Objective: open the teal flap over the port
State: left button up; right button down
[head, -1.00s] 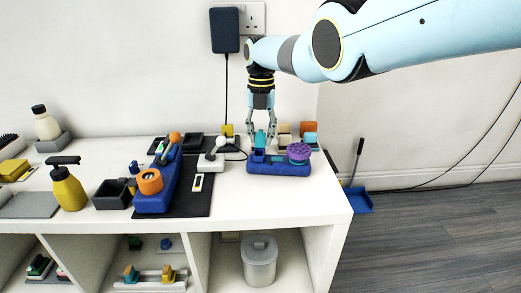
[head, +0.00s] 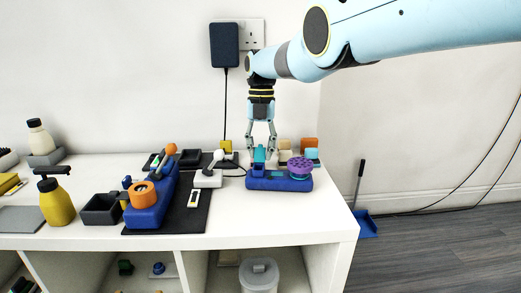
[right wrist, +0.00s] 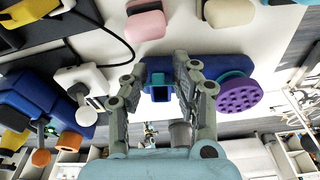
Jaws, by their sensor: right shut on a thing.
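The teal flap (head: 259,154) stands up at the left end of a blue base (head: 285,185) on the white table. My right gripper (head: 262,150) reaches down over it from above, and its fingers are shut on the flap. The right wrist view shows teal (right wrist: 158,72) between the fingers of my right gripper (right wrist: 162,66), above a square teal-rimmed port (right wrist: 160,94) with a dark inside. The fingers partly hide the flap and base. A purple perforated disc (head: 300,166) sits on the base's right end. My left gripper is not in view.
A white block with a round-ended lever (head: 208,179) stands just left of the base. Left of it is a blue stand with an orange ring (head: 142,195). Several coloured blocks (head: 310,145) stand behind. The table's front right is clear.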

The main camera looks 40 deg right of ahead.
aim_at(261, 145)
jog(key=c, duration=1)
grip_release()
jog(key=shift+d, duration=0.1)
jog(key=shift+r, duration=0.1)
jog(key=shift+w+d+r, duration=0.1)
jog(key=shift+w+r, duration=0.05)
jog(key=shift+r, duration=1.05)
jog(key=shift+w+d+r, duration=0.1)
jog(key=shift+d+r, duration=0.05)
jog(key=shift+r, duration=1)
jog(key=shift+w+d+r, duration=0.1)
jog(key=shift+w+r, duration=0.05)
jog(key=shift+r, duration=1.05)
